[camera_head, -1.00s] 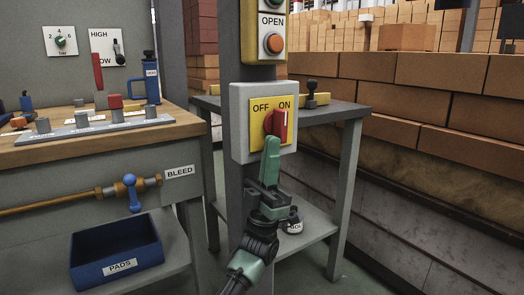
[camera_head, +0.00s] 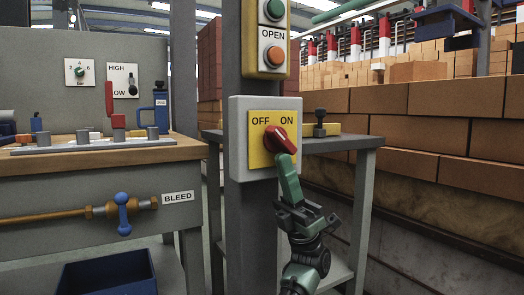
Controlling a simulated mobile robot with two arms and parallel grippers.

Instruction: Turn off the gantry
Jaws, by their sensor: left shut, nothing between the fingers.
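The red rotary knob (camera_head: 281,140) is on a yellow plate (camera_head: 257,152) marked OFF and ON, on a grey switch box (camera_head: 238,140) fixed to a grey post. The knob lies slanted, with its upper end toward the upper left on the OFF side and its other end toward the lower right. My left gripper (camera_head: 286,163), with green fingers, is shut with nothing in it. Its fingertips are at the knob's lower right end; I cannot tell whether they touch. My right gripper is not in view.
Above the box is a panel with a green button (camera_head: 274,9) and an orange button (camera_head: 275,56) marked OPEN. A bench (camera_head: 100,152) with a blue valve handle (camera_head: 123,214) and a blue bin (camera_head: 110,275) stands left. A grey table (camera_head: 345,143) and brick stacks (camera_head: 440,125) stand right.

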